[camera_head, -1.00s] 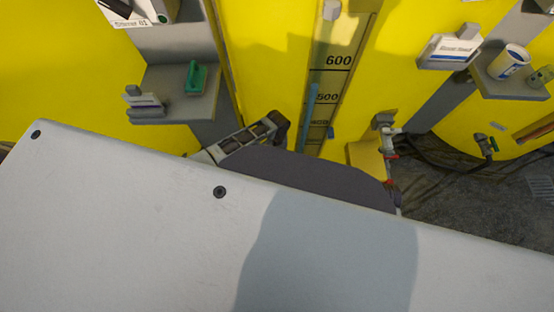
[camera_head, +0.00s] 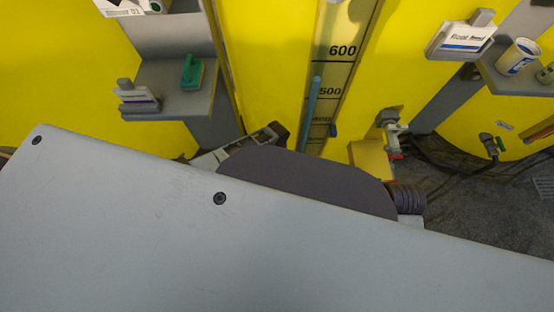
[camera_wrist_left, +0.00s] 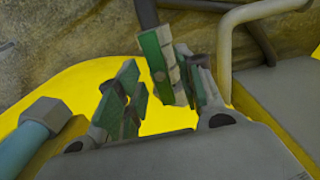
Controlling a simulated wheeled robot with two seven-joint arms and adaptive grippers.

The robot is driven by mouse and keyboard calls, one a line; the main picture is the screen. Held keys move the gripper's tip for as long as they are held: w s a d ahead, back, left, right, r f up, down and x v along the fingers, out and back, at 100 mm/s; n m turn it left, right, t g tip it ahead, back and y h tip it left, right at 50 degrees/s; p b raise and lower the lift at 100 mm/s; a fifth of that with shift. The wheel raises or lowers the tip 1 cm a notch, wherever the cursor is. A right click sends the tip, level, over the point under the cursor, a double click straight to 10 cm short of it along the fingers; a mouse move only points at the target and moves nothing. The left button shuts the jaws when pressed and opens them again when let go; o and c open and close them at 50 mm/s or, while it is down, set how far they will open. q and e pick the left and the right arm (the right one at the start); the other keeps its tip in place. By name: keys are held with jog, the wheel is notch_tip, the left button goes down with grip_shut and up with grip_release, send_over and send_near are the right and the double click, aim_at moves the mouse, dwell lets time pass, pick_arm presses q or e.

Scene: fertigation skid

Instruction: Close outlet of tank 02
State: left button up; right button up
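The yellow tank (camera_head: 270,60) fills the middle of the head view behind my pale arm link. It bears a level scale marked 600 and 500. At its lower right is a valve-like fitting (camera_head: 392,128), with a bit of red below. My left gripper shows only partly there, behind the link. In the left wrist view my left gripper (camera_wrist_left: 155,88) has its green-padded fingers apart, with yellow tank surface visible between them. A green piece with pale ribs (camera_wrist_left: 160,65), below a dark rod, is near the right finger; I cannot tell whether they touch. My right gripper is not seen.
A grey shelf (camera_head: 150,95) holds a green-handled block (camera_head: 191,72) at left. A white cup (camera_head: 518,56) stands on another shelf at right. Dark hoses (camera_head: 450,168) lie on the floor. A blue tube (camera_wrist_left: 25,145) and grey pipes (camera_wrist_left: 225,45) crowd the left gripper.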

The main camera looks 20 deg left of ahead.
pick_arm(q)
jog(key=shift+f, duration=0.1)
jog(key=shift+c, duration=0.4)
jog(key=c, duration=0.7)
grip_shut()
